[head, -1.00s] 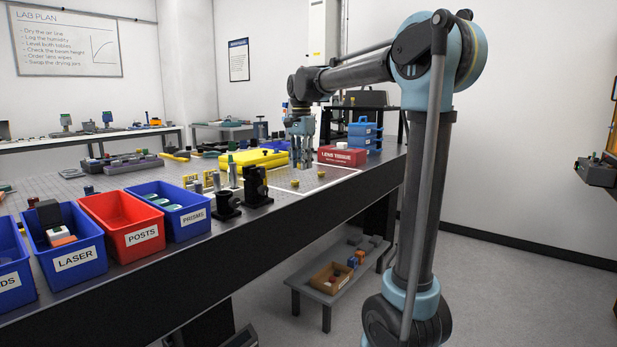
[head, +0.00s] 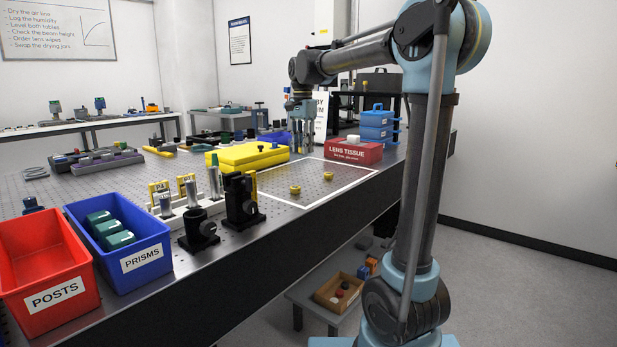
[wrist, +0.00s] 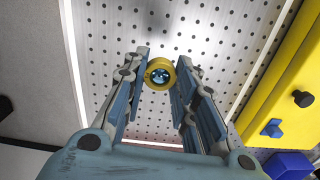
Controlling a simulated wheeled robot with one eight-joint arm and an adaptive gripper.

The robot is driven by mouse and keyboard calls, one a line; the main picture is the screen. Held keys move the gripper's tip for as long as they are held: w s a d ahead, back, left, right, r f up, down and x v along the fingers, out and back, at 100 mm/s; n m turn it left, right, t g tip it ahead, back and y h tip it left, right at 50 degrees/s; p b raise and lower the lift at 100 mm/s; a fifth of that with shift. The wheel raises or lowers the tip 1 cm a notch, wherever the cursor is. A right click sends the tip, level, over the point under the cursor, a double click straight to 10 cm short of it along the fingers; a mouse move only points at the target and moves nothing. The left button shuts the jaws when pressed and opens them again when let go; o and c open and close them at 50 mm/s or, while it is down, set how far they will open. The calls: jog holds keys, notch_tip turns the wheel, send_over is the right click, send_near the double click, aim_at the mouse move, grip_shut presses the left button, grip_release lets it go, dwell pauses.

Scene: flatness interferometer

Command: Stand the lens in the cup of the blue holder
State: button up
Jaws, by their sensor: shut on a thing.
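My gripper (head: 303,145) hangs fingers-down over the bench, between the yellow case and the lens tissue box in the head view. In the wrist view its fingertips (wrist: 161,70) close on a lens (wrist: 160,73), a small yellow ring with bluish glass. The lens is too small to make out at the gripper in the head view. Two small yellow round pieces (head: 295,189) (head: 328,177) lie on the bench within a white outline. I cannot surely pick out the blue holder; a small dark blue piece (head: 31,204) stands at the left.
A yellow case (head: 247,157) and a red lens tissue box (head: 356,152) flank the gripper. Black post mounts (head: 199,230) stand near the front edge, beside blue (head: 143,262) and red (head: 55,297) bins. The outlined area is mostly clear.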

aim_at(309, 180)
jog(key=shift+w+d, duration=0.15)
jog(key=shift+w, duration=0.05)
jog(key=shift+n, duration=0.4)
jog(key=shift+w+d+f, duration=0.1)
jog(key=shift+d+f, duration=0.2)
jog(key=shift+f, duration=1.35)
jog(key=shift+d+f, duration=0.25)
jog(key=shift+f, duration=1.35)
jog(key=shift+w+d+f, duration=0.1)
jog(key=shift+d+f, duration=0.2)
jog(key=shift+f, duration=1.35)
jog(key=shift+f, duration=0.1)
jog(key=o, duration=0.9)
